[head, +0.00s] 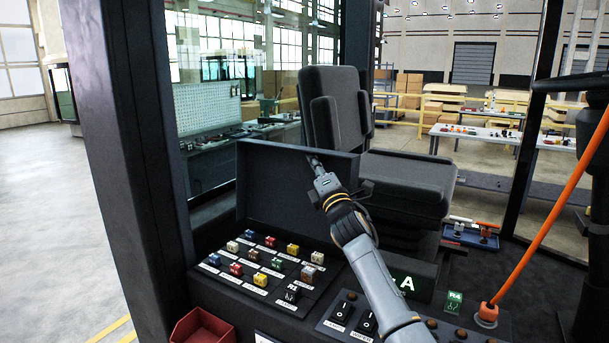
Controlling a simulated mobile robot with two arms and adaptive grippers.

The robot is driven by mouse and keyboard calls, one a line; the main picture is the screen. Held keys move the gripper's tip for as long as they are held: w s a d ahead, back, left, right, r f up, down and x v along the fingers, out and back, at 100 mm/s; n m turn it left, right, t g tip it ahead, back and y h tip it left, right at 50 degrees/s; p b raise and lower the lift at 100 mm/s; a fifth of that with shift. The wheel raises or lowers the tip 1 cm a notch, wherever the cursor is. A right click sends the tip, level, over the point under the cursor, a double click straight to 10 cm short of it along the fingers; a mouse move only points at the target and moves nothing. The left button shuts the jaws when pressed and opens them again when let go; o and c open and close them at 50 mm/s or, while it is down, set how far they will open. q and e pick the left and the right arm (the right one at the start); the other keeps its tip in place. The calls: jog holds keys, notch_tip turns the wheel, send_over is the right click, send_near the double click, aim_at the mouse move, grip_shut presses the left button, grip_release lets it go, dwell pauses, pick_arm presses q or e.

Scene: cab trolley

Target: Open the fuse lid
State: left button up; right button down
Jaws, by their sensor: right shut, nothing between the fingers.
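The fuse lid (270,185) is a dark flat panel. It stands raised, close to upright, at the back edge of the fuse panel (232,284). Several coloured fuses sit uncovered in rows on that panel, with small labels beside them. My right gripper (314,162) is shut and empty. Its tip is at the upper right part of the lid, in front of its inner face; I cannot tell whether it touches. My right forearm crosses the view from the lower right and hides part of the console. My left gripper is not in view.
A dark seat (390,180) stands behind the lid. A thick cab post (125,150) is at the left. A red bin (203,327) is at the bottom. Rocker switches (341,312) and an orange lever (552,220) are on the console to the right.

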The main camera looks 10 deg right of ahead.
aim_at(322, 159)
jog(key=shift+w+d+r+m+g+h+p, duration=0.2)
jog(key=shift+w+d+m+h+p, duration=0.15)
jog(key=shift+w, duration=0.2)
jog(key=shift+w+d+r+m+g+h+p, duration=0.1)
jog(key=shift+w+d+r+m+h+p, duration=0.1)
jog(key=shift+w+d+m+h, duration=0.25)
jog(key=shift+w+d+f+m, duration=0.2)
jog(key=shift+w+d+m, duration=0.1)
jog(key=shift+w, duration=0.2)
